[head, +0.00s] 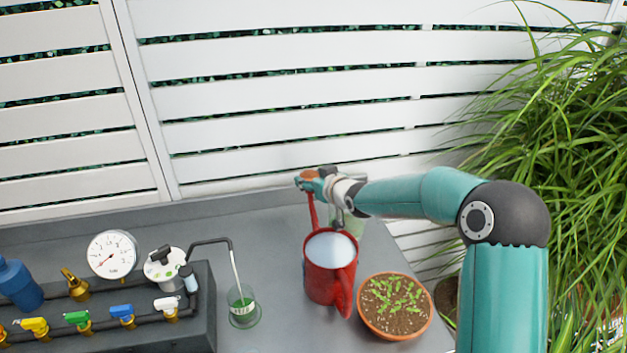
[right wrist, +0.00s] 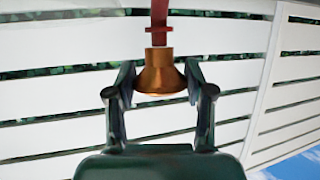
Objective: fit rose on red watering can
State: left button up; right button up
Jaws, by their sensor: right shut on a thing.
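The red watering can (head: 322,283) stands upright on the grey bench, its open top showing a pale inside. Its thin red spout (head: 312,211) rises towards the back. My right gripper (head: 307,181) is at the spout's upper end. In the right wrist view, the gripper (right wrist: 160,84) is shut on the copper-coloured rose (right wrist: 159,75), one finger at each side. The red spout end (right wrist: 159,27), with a small collar, lines up with the rose's narrow neck and appears to meet it; I cannot tell how far they overlap. My left gripper is not in view.
A terracotta pot of seedlings (head: 395,305) stands right of the can. Left are a small glass with green liquid (head: 243,308), a pressure gauge (head: 112,254) and a pipe manifold with coloured valves (head: 122,314). A white slatted fence (head: 300,90) stands behind the bench.

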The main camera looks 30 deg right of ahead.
jog(key=shift+s+a+f+g, duration=0.1)
jog(key=shift+f+g, duration=0.05)
jog(key=shift+f, duration=0.3)
jog(key=shift+s+f+g, duration=0.1)
jog(key=shift+f+g, duration=0.05)
jog(key=shift+f, duration=0.3)
jog(key=o, duration=1.5)
jog(key=shift+r, duration=0.1)
jog(key=shift+w+r+p, duration=0.3)
jog(key=shift+r+p, duration=0.3)
jog(key=shift+r, duration=0.3)
notch_tip(320, 180, up, 2)
jog(key=shift+r+p, duration=0.1)
jog(key=shift+p, duration=0.4)
jog(key=shift+r+p, duration=1.4)
jog(key=shift+r, duration=0.85)
